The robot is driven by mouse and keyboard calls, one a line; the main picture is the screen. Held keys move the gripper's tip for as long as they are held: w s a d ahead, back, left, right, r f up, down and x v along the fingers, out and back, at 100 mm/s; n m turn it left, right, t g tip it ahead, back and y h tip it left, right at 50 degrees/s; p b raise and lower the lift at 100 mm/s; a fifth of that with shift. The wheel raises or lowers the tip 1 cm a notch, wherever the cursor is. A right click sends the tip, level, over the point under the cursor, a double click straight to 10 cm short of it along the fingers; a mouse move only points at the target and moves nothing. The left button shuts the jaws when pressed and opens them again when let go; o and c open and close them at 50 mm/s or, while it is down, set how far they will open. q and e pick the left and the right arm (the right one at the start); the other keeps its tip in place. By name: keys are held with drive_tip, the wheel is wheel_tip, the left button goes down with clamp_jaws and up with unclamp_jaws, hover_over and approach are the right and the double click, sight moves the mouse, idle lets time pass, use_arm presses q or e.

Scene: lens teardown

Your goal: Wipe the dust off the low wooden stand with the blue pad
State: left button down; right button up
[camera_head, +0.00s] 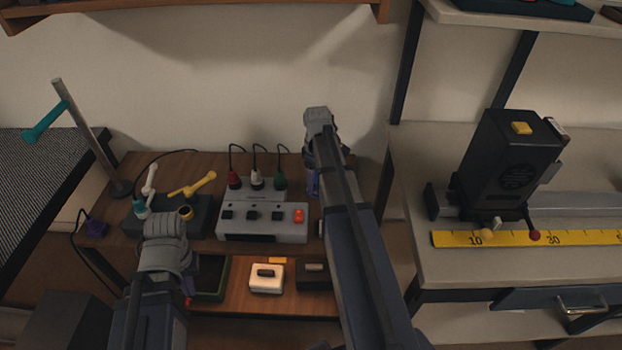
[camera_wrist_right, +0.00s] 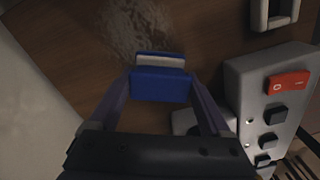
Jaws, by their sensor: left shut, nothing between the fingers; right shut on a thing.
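The low wooden stand (camera_head: 125,240) is a brown table at the left of the head view. Its wood also fills the upper part of the right wrist view (camera_wrist_right: 60,50). My right gripper (camera_head: 313,190) reaches over the stand's right end, shut on the blue pad (camera_wrist_right: 160,86), which has a pale strip along its far edge. A greyish, streaky dust patch (camera_wrist_right: 140,28) lies on the wood just beyond the pad. I cannot tell whether the pad touches the wood. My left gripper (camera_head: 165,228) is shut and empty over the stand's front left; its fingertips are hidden.
A grey switch box (camera_head: 262,222) with a red switch (camera_wrist_right: 288,83) stands close beside my right gripper. Behind it are red, white and green plugs (camera_head: 256,182).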

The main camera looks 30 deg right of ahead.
drive_tip(key=shift+s+d, duration=0.5)
drive_tip(key=shift+d, duration=0.25)
drive_tip(key=shift+s+d, duration=0.45)
drive_tip(key=shift+d, duration=0.35)
drive_tip(key=shift+s+d, duration=0.5)
drive_tip(key=shift+d, duration=0.25)
drive_tip(key=shift+s+d, duration=0.5)
drive_tip(key=shift+d, duration=0.3)
drive_tip(key=shift+s+d, duration=0.45)
drive_tip(key=shift+d, duration=0.35)
drive_tip(key=shift+s+d+f, duration=0.1)
drive_tip(key=shift+s+d, duration=0.4)
drive_tip(key=shift+d, duration=0.25)
drive_tip(key=shift+s+d, duration=0.45)
drive_tip(key=shift+d, duration=0.3)
drive_tip(key=shift+w+d, duration=0.5)
drive_tip(key=shift+w, duration=0.2)
drive_tip(key=shift+w+a, duration=0.5)
drive_tip(key=shift+a, duration=0.35)
drive_tip(key=shift+w+a, duration=0.45)
drive_tip(key=shift+a, duration=0.35)
drive_tip(key=shift+w+a, duration=0.5)
drive_tip(key=shift+a, duration=0.35)
drive_tip(key=shift+w+a, duration=0.45)
drive_tip(key=shift+a, duration=0.35)
